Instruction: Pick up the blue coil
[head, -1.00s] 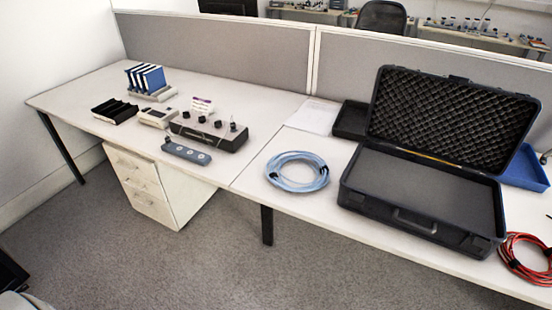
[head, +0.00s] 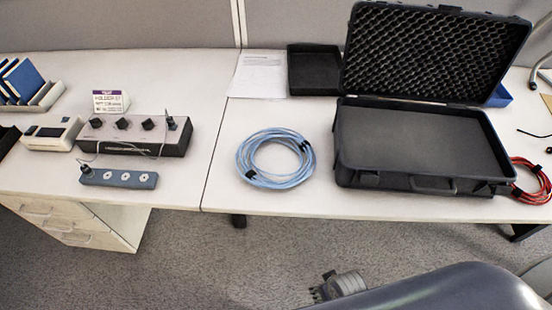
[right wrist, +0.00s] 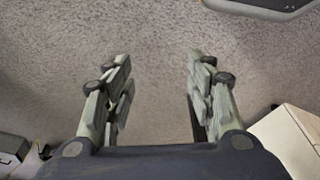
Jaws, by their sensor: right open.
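The blue coil (head: 274,158) lies flat on the white table in the head view, left of the open black case, with dark ties around it. My right gripper (head: 330,288) shows at the bottom of the head view, in front of the table and apart from the coil. In the right wrist view my right gripper (right wrist: 158,85) is open, with nothing between its fingers and grey carpet beyond. The coil is not in the right wrist view. My left gripper is in neither view.
The open black case (head: 425,184) stands right of the coil, with a red coil (head: 530,180) beyond it. A black tray (head: 313,70) and a paper (head: 258,75) lie behind. A control box (head: 135,137) and a power strip (head: 118,178) are at left. Table around the coil is clear.

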